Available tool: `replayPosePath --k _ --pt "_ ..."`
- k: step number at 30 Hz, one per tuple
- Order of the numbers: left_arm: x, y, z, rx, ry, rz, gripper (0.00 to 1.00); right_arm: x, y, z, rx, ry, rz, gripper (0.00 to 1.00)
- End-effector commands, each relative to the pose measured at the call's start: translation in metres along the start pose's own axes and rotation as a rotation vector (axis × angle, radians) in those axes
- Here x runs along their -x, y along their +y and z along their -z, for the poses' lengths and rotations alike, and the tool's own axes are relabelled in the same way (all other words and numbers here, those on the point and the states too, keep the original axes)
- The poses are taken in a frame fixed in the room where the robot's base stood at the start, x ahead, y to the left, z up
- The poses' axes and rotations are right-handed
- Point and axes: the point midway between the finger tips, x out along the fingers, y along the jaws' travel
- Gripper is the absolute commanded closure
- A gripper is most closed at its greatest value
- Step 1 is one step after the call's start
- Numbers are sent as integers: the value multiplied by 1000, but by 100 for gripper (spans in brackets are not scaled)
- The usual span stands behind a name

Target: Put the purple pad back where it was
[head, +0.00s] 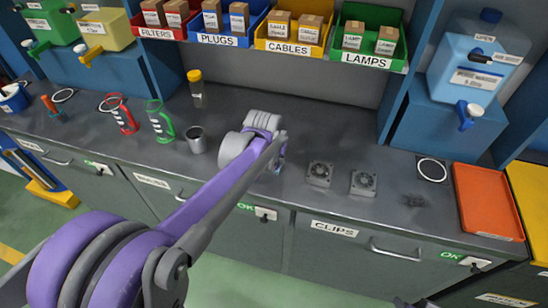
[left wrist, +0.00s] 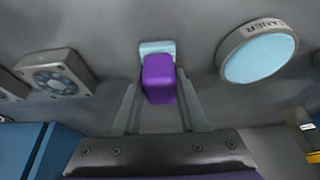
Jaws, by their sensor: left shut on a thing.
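The purple pad (left wrist: 160,82) is a small rounded block between the two fingers of my left gripper (left wrist: 158,92) in the left wrist view. The fingers are shut on it, one on each side. A small light-blue piece (left wrist: 157,47) shows just beyond the pad; I cannot tell whether the two are joined or only close. In the head view my left arm reaches over the grey workbench (head: 300,215), and its wrist hides the pad and most of the gripper.
A metal cup (head: 196,140) labelled on its rim holds light-blue contents in the left wrist view (left wrist: 258,55). Two fans (head: 319,174) lie right of my wrist. An orange tray (head: 485,202) and a blue dispenser (head: 475,75) stand at the right. Parts bins line the back.

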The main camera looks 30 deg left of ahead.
Motion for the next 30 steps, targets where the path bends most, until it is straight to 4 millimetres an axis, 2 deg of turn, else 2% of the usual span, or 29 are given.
replayPosePath --k 2,3,7,16,20,30 --pt "-4 0 -2 0 -1 0 100 -2 0 -2 0 -2 0 52" --pt "-2 0 -1 0 0 0 51 -2 0 -2 0 -1 0 52" --pt "-2 0 -1 0 0 0 28 -2 0 -2 0 -1 0 52" --pt "-1 0 0 0 0 0 28 -1 0 -1 0 -1 0 52" --pt "9 0 1 0 0 0 28 1 0 1 0 1 0 52" --pt "79 0 1 0 1 0 28 8 0 8 0 7 0 52"
